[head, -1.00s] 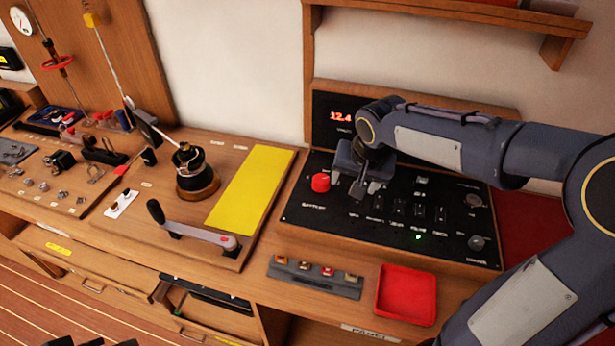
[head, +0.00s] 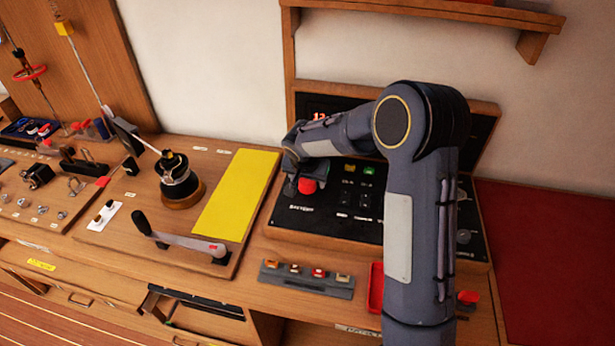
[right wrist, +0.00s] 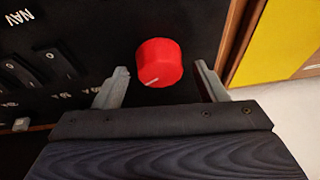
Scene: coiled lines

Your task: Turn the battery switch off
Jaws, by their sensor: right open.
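The battery switch is a red round knob (head: 307,185) at the left end of the black panel (head: 325,215), above the label BATTERY. In the right wrist view the red knob (right wrist: 159,62) has a pale mark on its lower left rim. My right gripper (head: 300,180) is at the knob, its jaws partly hidden by its own arm. In the right wrist view its two fingers (right wrist: 158,88) are open, one on each side of the knob, with gaps between them and the knob. My left gripper does not show.
The black panel carries several switches right of the knob (right wrist: 45,55). A yellow mat (head: 236,195) lies left of the panel. A winch (head: 178,180) and a crank handle (head: 180,240) stand further left. A red tray (head: 375,288) is partly behind my arm.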

